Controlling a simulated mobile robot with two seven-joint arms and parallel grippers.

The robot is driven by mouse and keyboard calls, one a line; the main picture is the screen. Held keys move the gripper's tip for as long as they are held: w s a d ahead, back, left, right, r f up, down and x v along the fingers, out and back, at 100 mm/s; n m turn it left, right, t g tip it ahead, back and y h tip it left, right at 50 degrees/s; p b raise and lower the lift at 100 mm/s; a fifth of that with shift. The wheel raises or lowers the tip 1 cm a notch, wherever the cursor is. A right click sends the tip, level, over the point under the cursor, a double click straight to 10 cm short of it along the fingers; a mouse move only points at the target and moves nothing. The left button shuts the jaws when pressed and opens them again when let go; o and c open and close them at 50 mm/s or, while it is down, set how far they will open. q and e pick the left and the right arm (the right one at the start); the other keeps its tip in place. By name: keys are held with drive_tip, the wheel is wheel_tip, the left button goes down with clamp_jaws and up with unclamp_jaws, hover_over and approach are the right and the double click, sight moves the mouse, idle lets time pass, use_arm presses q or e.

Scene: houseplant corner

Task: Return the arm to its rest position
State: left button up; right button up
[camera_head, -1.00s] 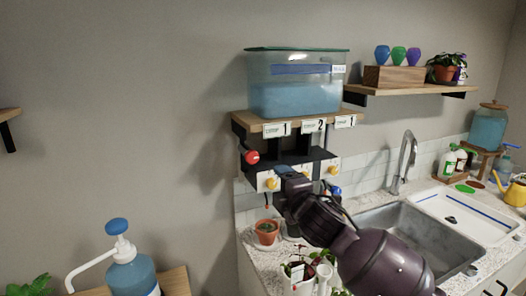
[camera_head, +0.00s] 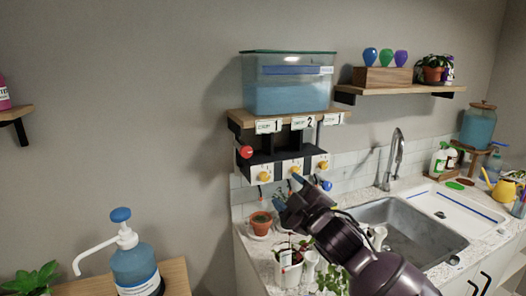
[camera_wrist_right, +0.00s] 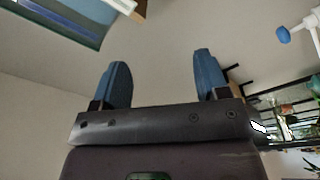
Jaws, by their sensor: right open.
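My right arm enters the head view from the lower right. Its right gripper (camera_head: 285,190) points up and left, just below the panel with yellow knobs (camera_head: 264,176), in front of the wall and above the counter. In the right wrist view the two blue fingers of the right gripper (camera_wrist_right: 161,75) stand wide apart with nothing between them. Whether the fingers touch the panel cannot be told from the head view. My left arm and gripper are not in view.
A blue water tank (camera_head: 288,90) stands on the shelf above the panel. A small terracotta pot (camera_head: 261,226) and a white pot (camera_head: 287,267) stand on the counter near my arm. The sink (camera_head: 408,234) lies to the right. A pump bottle (camera_head: 134,266) stands at lower left.

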drive_tip(key=s+d+f+m+h, duration=0.2)
drive_tip(key=s+d+f+m, duration=0.2)
drive_tip(key=f, duration=0.3)
drive_tip(key=s+d+f+m+g+h, duration=0.1)
drive_tip(key=s+d+f+m, duration=0.3)
drive_tip(key=f, duration=0.4)
drive_tip(key=s+d+f+m+h, duration=0.25)
drive_tip(key=s+d+f, duration=0.2)
drive_tip(key=f, duration=0.25)
drive_tip(key=s+d+f+m+g+h, duration=0.1)
drive_tip(key=s+d+f, duration=0.3)
drive_tip(key=s+f, duration=0.4)
drive_tip(key=s+d+f+m+g+h, duration=0.2)
drive_tip(key=s+d+f, duration=0.3)
drive_tip(key=s+f, duration=0.3)
drive_tip(key=s+m+g, duration=0.1)
drive_tip(key=s, duration=0.2)
drive_tip(key=shift+s+f+g, duration=0.3)
drive_tip(key=shift+s+f, duration=0.1)
